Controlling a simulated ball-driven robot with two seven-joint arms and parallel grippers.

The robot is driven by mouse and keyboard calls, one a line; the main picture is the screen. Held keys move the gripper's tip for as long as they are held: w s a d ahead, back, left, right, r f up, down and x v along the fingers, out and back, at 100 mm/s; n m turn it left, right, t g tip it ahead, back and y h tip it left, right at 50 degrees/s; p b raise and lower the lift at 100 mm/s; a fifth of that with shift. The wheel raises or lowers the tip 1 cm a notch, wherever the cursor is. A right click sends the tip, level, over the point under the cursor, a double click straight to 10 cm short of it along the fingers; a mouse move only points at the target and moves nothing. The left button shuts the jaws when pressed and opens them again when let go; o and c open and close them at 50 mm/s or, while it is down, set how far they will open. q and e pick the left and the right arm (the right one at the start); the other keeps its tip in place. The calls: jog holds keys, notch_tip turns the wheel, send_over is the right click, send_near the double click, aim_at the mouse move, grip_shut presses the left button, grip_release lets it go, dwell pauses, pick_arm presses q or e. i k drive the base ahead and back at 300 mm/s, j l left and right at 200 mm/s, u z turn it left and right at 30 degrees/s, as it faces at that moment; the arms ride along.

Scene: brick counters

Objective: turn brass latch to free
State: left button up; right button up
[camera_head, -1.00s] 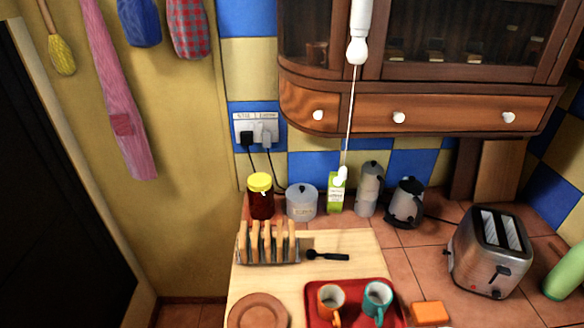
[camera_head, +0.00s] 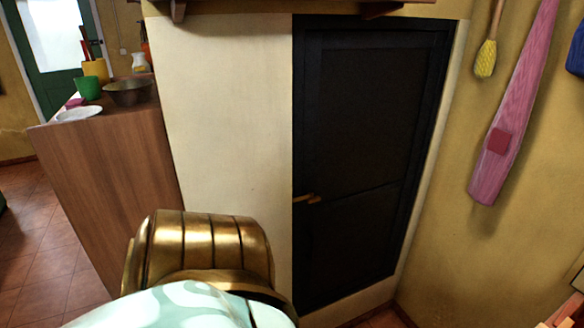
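A dark door or panel (camera_head: 365,130) is set in the pale wall and looks shut. Neither gripper's fingers are in view. Nothing touches the latch.
A wooden counter (camera_head: 105,165) stands at the left, with a metal bowl (camera_head: 128,92), a green cup (camera_head: 88,88) and a white plate (camera_head: 80,114). Tiled floor (camera_head: 35,250) is open at far left.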

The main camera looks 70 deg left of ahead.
aim_at(310, 198)
jog(key=j+u, duration=0.1)
jog(key=u, duration=0.4)
jog(key=j+u, duration=0.1)
jog(key=u, duration=0.35)
jog(key=j+u, duration=0.1)
jog(key=u, duration=0.4)
jog(key=j+u, duration=0.1)
jog(key=u, duration=0.85)
jog(key=i+j, duration=0.05)
